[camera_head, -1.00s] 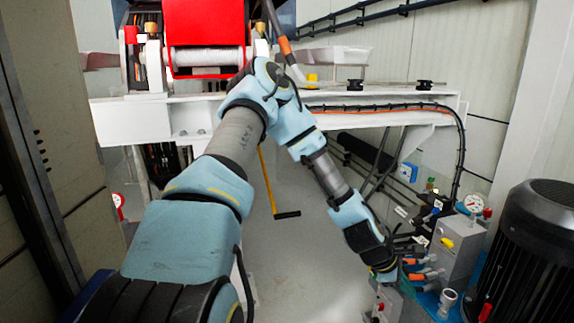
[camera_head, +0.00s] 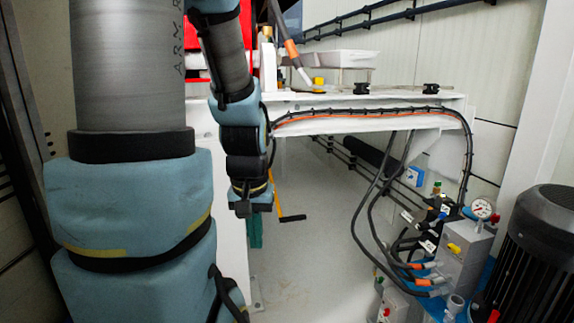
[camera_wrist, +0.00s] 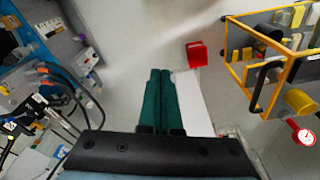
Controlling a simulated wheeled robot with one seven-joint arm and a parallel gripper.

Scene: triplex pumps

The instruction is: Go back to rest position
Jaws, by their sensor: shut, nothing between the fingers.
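My arm is folded up at the left of the head view, with its last links hanging straight down in front of the white bench. My gripper (camera_head: 256,242) points down at the end of it, with its green fingers partly hidden behind the wrist. In the wrist view my gripper (camera_wrist: 159,75) shows two green fingers side by side, shut with nothing between them. The fingers are over the pale floor and touch nothing that I can see.
The white bench (camera_head: 370,122) stands behind the gripper. A valve block with a gauge (camera_head: 468,245) and a black motor (camera_head: 535,255) are at the right. A red box (camera_wrist: 196,54) and a yellow frame (camera_wrist: 262,60) show in the wrist view.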

